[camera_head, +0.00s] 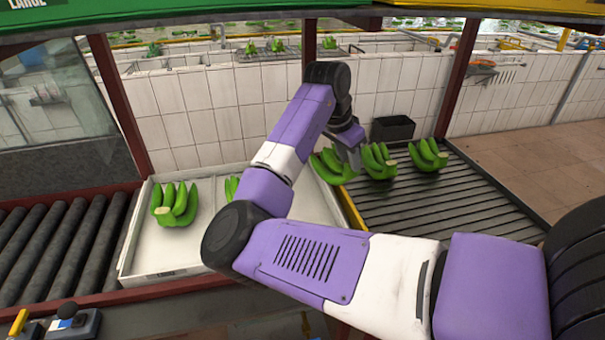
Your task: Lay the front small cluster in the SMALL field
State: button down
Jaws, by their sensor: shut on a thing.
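My gripper (350,158) is shut on a green banana cluster (328,170) at the left end of the slatted conveyor, by its yellow edge. I cannot tell whether this cluster is lifted or still resting. Two more green clusters sit to its right on the slats, one close by (379,162) and one farther right (428,156). A white tray (180,254) lies left of the conveyor. One cluster (176,204) lies in its left part, and another (231,188) shows partly behind my arm. My arm hides much of the tray's right part. No SMALL label is readable.
Dark rollers (50,245) run left of the tray. A black bin (392,128) stands behind the conveyor. Dark red posts (118,110) and a white tiled wall (230,100) rise behind the tray.

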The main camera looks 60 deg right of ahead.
jog(key=w+f+m+b, duration=0.1)
jog(key=w+f+b, duration=0.1)
jog(key=w+f, duration=1)
jog(key=shift+w+a+m, duration=0.15)
jog(key=shift+a+m, duration=0.15)
jog(key=shift+a, duration=0.15)
jog(key=shift+f, duration=0.45)
jog(key=c, duration=1.1)
grip_release()
jog(key=shift+o, duration=0.2)
jog(key=shift+f, duration=0.1)
jog(key=b+v, duration=0.1)
jog(key=v, duration=0.7)
jog(key=shift+b, duration=0.35)
jog(key=shift+w, duration=0.1)
